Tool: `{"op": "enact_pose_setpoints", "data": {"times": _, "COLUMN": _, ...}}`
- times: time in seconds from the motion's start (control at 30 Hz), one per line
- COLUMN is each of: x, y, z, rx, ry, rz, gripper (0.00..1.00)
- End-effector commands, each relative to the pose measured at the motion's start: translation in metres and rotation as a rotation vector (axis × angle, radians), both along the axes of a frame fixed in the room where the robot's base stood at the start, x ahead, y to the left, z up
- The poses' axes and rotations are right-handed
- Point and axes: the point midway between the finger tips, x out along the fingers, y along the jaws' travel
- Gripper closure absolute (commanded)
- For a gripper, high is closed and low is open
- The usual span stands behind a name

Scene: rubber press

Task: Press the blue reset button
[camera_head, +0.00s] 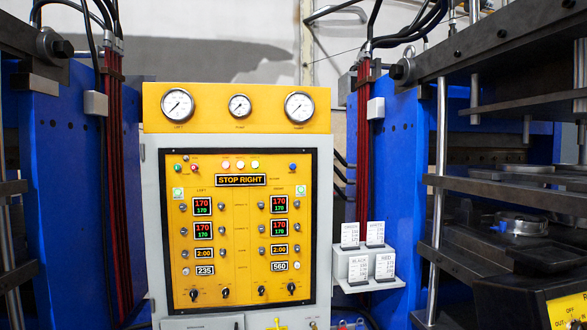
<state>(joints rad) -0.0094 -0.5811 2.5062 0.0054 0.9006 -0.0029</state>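A small blue button (293,166) sits at the upper right of the yellow control panel (215,282), right of a row of lit lamps. Its label is too small to read, so I cannot tell whether it is marked reset. Nothing covers it, and I cannot tell whether it is pressed in. The panel faces me, upright on a grey cabinet (153,220). A display (240,180) below the lamps reads "STOP RIGHT". My gripper is not in view.
Blue press frames (60,190) flank the cabinet. Dark press plates (510,190) jut in at the right. A white card holder (368,262) stands right of the panel. Small knobs and digital displays surround the panel's middle. No obstacle shows directly before the panel.

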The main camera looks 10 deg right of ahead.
Motion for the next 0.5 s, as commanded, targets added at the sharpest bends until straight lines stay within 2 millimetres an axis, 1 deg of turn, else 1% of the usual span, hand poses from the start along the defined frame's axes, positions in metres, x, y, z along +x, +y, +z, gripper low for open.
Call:
{"op": "enact_pose_setpoints", "data": {"times": 0.03, "x": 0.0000, "y": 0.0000, "z": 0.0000, "rx": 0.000, "ry": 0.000, "rz": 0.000, "gripper": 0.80}}
{"op": "enact_pose_setpoints", "data": {"times": 0.23, "x": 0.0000, "y": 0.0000, "z": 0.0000, "rx": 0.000, "ry": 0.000, "rz": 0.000, "gripper": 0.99}}
{"op": "enact_pose_setpoints", "data": {"times": 0.5, "x": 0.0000, "y": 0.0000, "z": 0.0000, "rx": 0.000, "ry": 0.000, "rz": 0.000, "gripper": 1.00}}
